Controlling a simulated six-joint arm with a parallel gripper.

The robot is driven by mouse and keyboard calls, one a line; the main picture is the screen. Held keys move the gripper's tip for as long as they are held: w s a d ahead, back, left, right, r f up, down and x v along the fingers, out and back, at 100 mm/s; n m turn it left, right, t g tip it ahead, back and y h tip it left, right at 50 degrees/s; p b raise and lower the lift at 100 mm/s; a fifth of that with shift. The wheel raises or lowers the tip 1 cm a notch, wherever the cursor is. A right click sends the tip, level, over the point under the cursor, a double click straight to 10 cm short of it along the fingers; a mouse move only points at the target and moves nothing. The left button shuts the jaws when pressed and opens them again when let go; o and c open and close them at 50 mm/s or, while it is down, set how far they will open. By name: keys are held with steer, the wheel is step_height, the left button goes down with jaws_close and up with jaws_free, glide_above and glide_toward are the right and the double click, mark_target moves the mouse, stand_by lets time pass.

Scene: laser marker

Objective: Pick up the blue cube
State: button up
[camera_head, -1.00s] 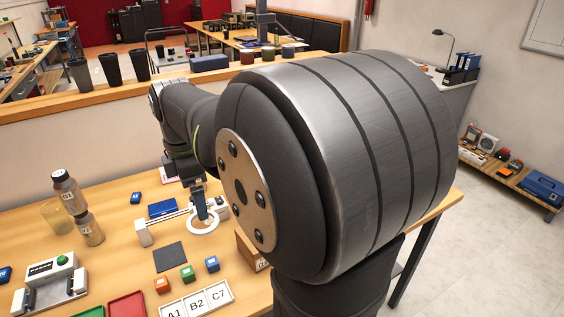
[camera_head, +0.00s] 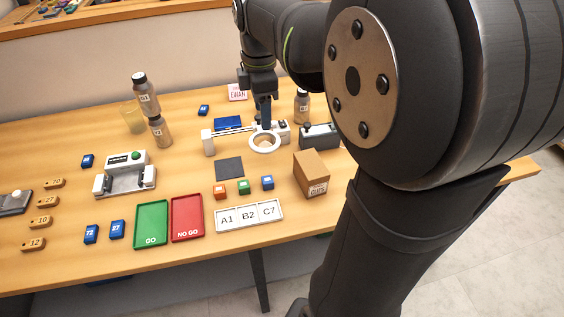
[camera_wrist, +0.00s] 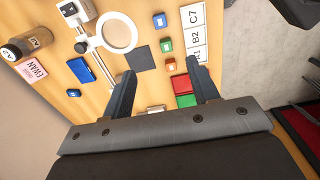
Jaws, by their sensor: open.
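The blue cube (camera_head: 267,182) stands at the right end of a row with a green cube (camera_head: 243,187) and an orange cube (camera_head: 220,192). In the wrist view the blue cube (camera_wrist: 159,20) is near the top edge, beyond the green (camera_wrist: 166,45) and orange (camera_wrist: 169,66) cubes. My gripper (camera_head: 264,122) hangs over the table by a white ring (camera_head: 264,143), behind the row of cubes in the head view. In the wrist view my gripper (camera_wrist: 161,67) has its two fingers wide apart, with nothing held between them.
A white A1-B2-C7 tray (camera_head: 248,225) lies in front of the cubes, with a dark square pad (camera_head: 229,168) behind. A cardboard box (camera_head: 311,174) stands to the right. Green (camera_head: 151,222) and red (camera_head: 187,216) trays lie left. Other small blue blocks (camera_head: 117,229) are scattered about.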

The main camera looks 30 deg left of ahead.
steer(key=m, duration=3.6)
glide_above(267, 179)
step_height(267, 179, down, 6)
step_height(267, 179, down, 17)
steer(key=shift+f, duration=0.1)
steer(key=shift+c, duration=0.2)
